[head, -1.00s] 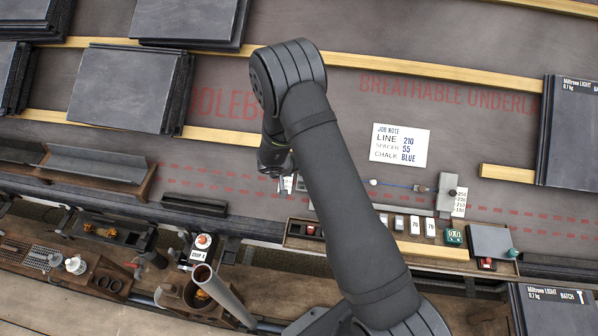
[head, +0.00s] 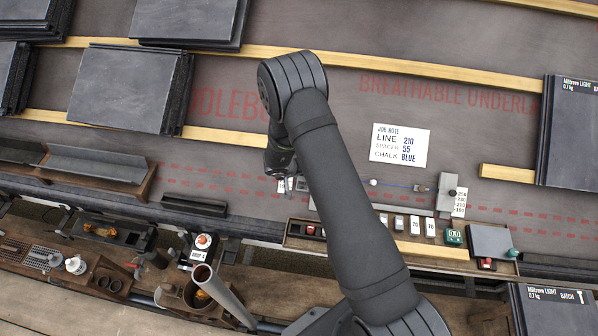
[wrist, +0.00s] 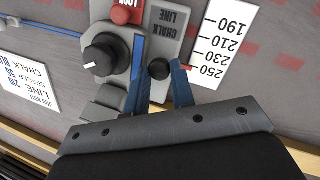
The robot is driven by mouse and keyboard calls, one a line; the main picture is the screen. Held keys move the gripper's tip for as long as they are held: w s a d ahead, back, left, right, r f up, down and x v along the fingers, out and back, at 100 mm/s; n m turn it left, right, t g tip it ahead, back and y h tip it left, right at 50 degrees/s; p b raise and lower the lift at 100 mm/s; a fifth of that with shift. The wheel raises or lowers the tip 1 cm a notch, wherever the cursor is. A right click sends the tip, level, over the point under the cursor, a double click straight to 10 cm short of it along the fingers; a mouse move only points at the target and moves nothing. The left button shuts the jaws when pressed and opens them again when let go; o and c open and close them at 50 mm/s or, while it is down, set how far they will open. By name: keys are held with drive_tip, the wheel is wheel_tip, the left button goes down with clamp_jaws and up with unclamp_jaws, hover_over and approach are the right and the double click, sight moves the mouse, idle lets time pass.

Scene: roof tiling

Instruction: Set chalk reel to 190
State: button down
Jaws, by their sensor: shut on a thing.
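The chalk line reel (wrist: 160,35) is a grey unit with "CHALK LINE" lettering. A white scale (wrist: 222,45) beside it reads 190, 210, 230 and 250. A small black knob (wrist: 159,69) sits at the 250 end, with a small red mark by the scale there. My gripper (wrist: 157,74) has its blue fingers on either side of this knob and is shut on it. In the head view my gripper (head: 280,164) is largely hidden by my arm, above the small white-marked unit.
A larger black dial (wrist: 101,56) and a red LOCK button (wrist: 126,11) stand close to the fingers. A job note (head: 400,145) reads line 210, spacer 55, chalk blue. A tray (head: 300,242) lies below, and another unit with a scale (head: 459,203) stands right.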

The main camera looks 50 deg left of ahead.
drive_tip(key=shift+s+d+f, duration=1.9)
drive_tip(key=shift+d, duration=0.05)
drive_tip(key=c, duration=1.2)
unclamp_jaws()
drive_tip(key=shift+c, duration=0.2)
drive_tip(key=shift+r, duration=0.2)
drive_tip(key=v, duration=1.7)
drive_tip(key=shift+w+a, duration=0.1)
drive_tip(key=x, duration=1.7)
drive_tip(key=shift+f, duration=0.15)
